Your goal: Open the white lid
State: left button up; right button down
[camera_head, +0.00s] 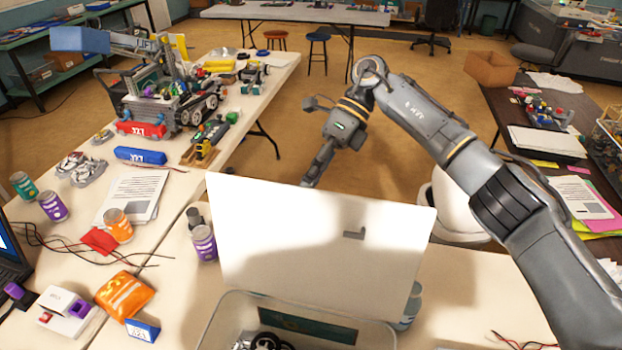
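The white lid (320,235) stands raised and nearly upright at the far side of a clear bin (215,335) on the near table. The bin's open top shows at the bottom of the view, with dark wheels (268,342) and other parts inside. My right gripper (310,178) reaches in from the right and points down at the lid's top edge, on its far side. Its fingers look like one narrow shape, so I cannot tell if they are open or shut, or whether they touch the lid. My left gripper is not in view.
A purple can (203,243) stands just left of the lid. Another can (411,305) is partly hidden at the lid's right edge. An orange bag (124,295), cables and more cans lie to the left. The tabletop right of the bin (460,290) is mostly clear.

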jog(key=c, duration=1.4)
grip_release()
jog(key=shift+f, duration=0.6)
jog(key=v, duration=0.7)
jog(key=shift+w+r, duration=0.2)
jog(key=shift+w, duration=0.2)
jog(key=shift+f, duration=0.1)
